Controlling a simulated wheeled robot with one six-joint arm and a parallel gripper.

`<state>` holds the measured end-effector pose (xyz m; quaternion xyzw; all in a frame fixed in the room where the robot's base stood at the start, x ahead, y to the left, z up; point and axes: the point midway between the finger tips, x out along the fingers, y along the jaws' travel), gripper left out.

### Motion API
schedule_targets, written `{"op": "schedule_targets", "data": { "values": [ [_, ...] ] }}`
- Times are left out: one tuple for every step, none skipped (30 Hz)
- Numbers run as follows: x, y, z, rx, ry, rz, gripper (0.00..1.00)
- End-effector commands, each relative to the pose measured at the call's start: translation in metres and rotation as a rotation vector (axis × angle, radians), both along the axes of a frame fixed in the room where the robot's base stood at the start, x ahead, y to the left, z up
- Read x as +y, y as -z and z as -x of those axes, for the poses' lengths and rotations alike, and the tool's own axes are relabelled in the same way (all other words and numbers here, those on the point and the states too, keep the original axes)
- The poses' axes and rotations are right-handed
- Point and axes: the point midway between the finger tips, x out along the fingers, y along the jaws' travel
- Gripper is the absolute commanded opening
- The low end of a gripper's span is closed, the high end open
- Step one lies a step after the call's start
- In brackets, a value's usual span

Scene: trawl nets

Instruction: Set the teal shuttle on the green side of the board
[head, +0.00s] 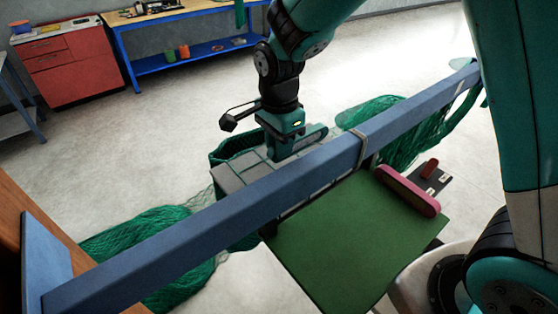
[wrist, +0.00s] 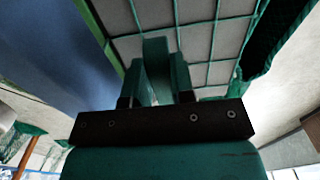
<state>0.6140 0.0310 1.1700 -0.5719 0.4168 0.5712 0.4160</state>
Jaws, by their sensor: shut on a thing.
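The teal shuttle (head: 314,136) is a long, rounded bar in my gripper (head: 284,150), over the grey gridded side of the board (head: 233,181), beyond the blue beam. In the wrist view my gripper's fingers (wrist: 163,85) are closed on the teal shuttle (wrist: 156,55), with the grey grid behind it. I cannot tell whether the shuttle touches the grid. The green side of the board (head: 345,240) lies on the near side of the beam, and most of its surface is bare.
The blue beam (head: 200,222) crosses between the two sides. A pink shuttle (head: 408,191) lies along the green side's right edge. A dark plate with a small red piece (head: 431,169) is beyond it. Green netting (head: 150,240) hangs at left and right.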

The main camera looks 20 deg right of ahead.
Motion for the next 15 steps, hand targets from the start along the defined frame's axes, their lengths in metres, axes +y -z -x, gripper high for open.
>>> {"op": "schedule_targets", "data": {
  "values": [
    [0.0, 0.009, 0.001, 0.006, 0.0, 0.002, 0.0],
    [0.0, 0.014, 0.001, 0.005, -0.001, 0.002, 0.0],
    [0.001, 0.02, 0.001, 0.003, -0.002, 0.001, 0.0],
    [0.001, 0.023, 0.0, 0.003, -0.002, 0.001, 0.0],
    [0.001, 0.026, 0.0, 0.002, -0.002, 0.001, 0.0],
    [0.001, 0.029, 0.0, 0.0, -0.002, 0.0, 0.0],
    [0.001, 0.031, 0.0, 0.001, -0.002, 0.0, 0.0],
    [0.001, 0.033, 0.0, 0.001, -0.002, 0.0, 0.0],
    [0.001, 0.039, 0.001, 0.003, -0.002, 0.001, 0.0],
    [0.001, 0.043, 0.001, 0.004, -0.002, 0.001, 0.0],
    [0.001, 0.048, 0.001, 0.004, -0.002, 0.001, 0.0],
    [0.001, 0.054, 0.001, 0.005, -0.002, 0.002, 0.0],
    [0.001, 0.058, 0.001, 0.004, -0.002, 0.001, 0.0],
    [0.001, 0.061, 0.001, 0.004, -0.002, 0.001, 0.0],
    [0.001, 0.065, 0.0, 0.002, -0.002, 0.001, 0.0]
  ]
}}
